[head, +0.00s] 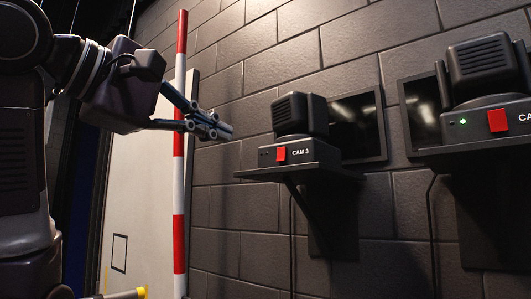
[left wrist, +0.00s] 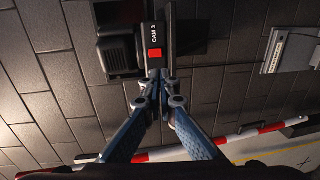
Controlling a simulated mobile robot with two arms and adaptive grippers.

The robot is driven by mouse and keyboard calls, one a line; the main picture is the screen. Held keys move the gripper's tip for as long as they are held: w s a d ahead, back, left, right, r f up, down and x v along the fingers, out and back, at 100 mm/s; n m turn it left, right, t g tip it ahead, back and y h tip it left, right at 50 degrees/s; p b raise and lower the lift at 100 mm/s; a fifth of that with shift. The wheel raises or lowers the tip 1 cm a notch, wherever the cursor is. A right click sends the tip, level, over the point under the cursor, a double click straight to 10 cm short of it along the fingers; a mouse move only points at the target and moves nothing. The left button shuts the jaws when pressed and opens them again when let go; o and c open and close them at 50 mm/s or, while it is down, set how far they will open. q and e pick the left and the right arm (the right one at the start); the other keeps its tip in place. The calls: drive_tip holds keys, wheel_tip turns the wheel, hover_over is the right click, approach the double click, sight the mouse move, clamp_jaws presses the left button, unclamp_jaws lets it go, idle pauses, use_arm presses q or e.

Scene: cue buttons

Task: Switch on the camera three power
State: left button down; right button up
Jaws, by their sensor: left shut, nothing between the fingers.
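The camera labelled CAM 3 (head: 299,116) sits on a black wall shelf in the middle of the head view. Its red power button (head: 281,154) is on the front face, left of the label. No lit light shows on this camera. It also shows in the left wrist view, where the red button (left wrist: 155,53) lies just beyond my fingertips. My left gripper (head: 215,127) is shut and empty, to the left of the camera and apart from it. In the left wrist view the closed fingertips (left wrist: 159,95) point toward the button. My right gripper is not in view.
A second camera (head: 482,68) with a red button (head: 497,120) and a lit green light (head: 463,121) stands on a shelf at the right. Dark screens (head: 362,122) hang behind. A red and white pole (head: 179,185) stands by the left arm. The shelf bracket (head: 318,215) juts below.

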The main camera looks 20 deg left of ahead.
sight(280, 158)
use_arm(q)
drive_tip(key=p+x, duration=0.6)
drive_tip(key=x, duration=0.6)
drive_tip(key=shift+w+d+r+p, duration=0.15)
drive_tip(key=shift+w+d+p, duration=0.05)
drive_tip(key=shift+w+p, duration=0.2)
drive_tip(key=shift+w+d+f, duration=0.2)
drive_tip(key=shift+w+f, duration=0.05)
drive_tip(key=shift+w, duration=0.3)
drive_tip(key=shift+f, duration=0.15)
drive_tip(key=b, duration=0.2)
drive_tip(key=t+b, duration=0.1)
drive_tip(key=b, duration=0.1)
drive_tip(key=shift+w+d+f+t+h, duration=0.2)
drive_tip(key=shift+f+t+h, duration=0.1)
drive_tip(key=shift+f, duration=0.1)
drive_tip(key=shift+a+r+p, duration=0.1)
drive_tip(key=shift+r+p, duration=0.35)
drive_tip(key=shift+r, duration=0.05)
